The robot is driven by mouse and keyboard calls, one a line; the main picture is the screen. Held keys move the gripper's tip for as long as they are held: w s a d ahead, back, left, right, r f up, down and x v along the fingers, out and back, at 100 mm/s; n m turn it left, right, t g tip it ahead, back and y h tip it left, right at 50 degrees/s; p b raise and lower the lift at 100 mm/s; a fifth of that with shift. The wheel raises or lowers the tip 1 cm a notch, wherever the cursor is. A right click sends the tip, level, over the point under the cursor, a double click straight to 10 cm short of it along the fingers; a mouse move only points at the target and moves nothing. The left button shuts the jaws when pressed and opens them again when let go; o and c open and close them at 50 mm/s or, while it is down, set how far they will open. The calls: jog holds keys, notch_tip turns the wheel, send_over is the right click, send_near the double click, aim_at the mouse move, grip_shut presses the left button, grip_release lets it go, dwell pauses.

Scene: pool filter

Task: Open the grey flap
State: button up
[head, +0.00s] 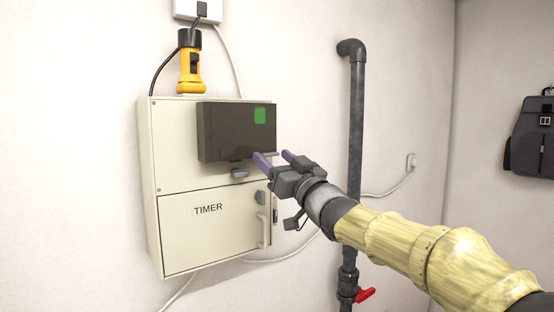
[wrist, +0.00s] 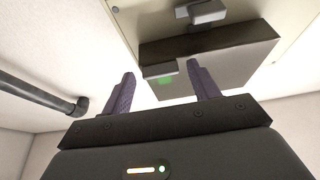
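The dark grey flap (head: 225,132), with a green square on its front, hangs down over the upper front of the cream box and looks closed. In the wrist view its face (wrist: 218,72) lies ahead of my fingers. A small grey tab (wrist: 160,71) sticks out at the flap's lower edge. My gripper (head: 273,157) is open at the flap's lower right corner. In the wrist view, my two purple fingers (wrist: 161,75) stand apart, with the tab in line with the gap between them. I cannot tell whether they touch it.
The cream box (head: 176,216) has a lower door marked TIMER with a handle (head: 264,228). A grey knob (head: 240,173) sits below the flap. A yellow torch (head: 190,68) stands on top. A dark pipe (head: 356,130) with a red valve handle (head: 365,295) runs down the wall at right.

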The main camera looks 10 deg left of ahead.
grip_shut()
jog(key=c, duration=1.2)
grip_release()
jog(key=shift+s+d+r, duration=0.15)
jog(key=shift+d+r, duration=0.05)
jog(key=shift+r, duration=0.05)
